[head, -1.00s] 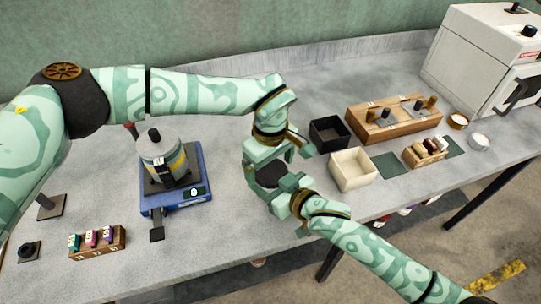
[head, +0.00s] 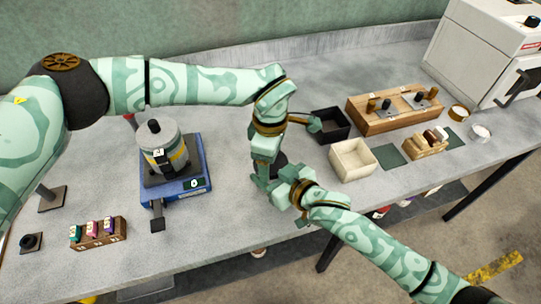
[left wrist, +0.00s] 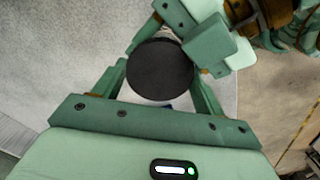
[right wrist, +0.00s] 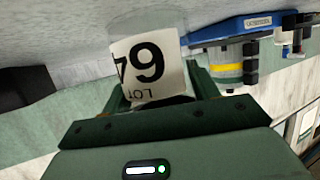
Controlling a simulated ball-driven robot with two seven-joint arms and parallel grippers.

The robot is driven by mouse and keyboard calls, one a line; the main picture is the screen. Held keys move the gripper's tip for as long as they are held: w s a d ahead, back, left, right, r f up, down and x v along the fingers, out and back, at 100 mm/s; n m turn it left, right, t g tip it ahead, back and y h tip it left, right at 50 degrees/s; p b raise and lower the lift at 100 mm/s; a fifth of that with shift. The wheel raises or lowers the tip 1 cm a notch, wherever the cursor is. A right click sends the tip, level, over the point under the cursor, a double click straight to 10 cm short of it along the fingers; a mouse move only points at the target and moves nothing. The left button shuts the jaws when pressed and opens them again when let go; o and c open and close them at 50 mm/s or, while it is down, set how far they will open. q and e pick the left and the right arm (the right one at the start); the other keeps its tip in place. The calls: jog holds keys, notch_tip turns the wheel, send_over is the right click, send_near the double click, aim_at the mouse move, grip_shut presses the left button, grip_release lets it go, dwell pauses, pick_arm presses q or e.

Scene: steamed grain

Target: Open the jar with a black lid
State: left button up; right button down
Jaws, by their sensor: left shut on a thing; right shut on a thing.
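The jar's black lid (head: 281,160) shows partly between my two grippers in the head view, and as a black disc (left wrist: 160,69) in the left wrist view. My left gripper (head: 266,180) is shut on the lid from above, with a finger on each side of it. My right gripper (head: 287,188) is shut on the jar's body below. In the right wrist view, the jar's white label (right wrist: 150,65) reads 64, upside down, between the fingers. I cannot tell whether the lid is loose from the jar. The jar's body is mostly hidden in the head view.
A grey canister (head: 162,146) stands on a blue scale (head: 181,192) left of the grippers. A black bin (head: 333,124), a cream bin (head: 353,160) and a wooden rack (head: 394,110) stand to the right. The bench's front edge runs beneath my right arm.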

pick_arm(q)
jog(key=o, duration=1.1)
jog(key=shift+r, duration=0.1)
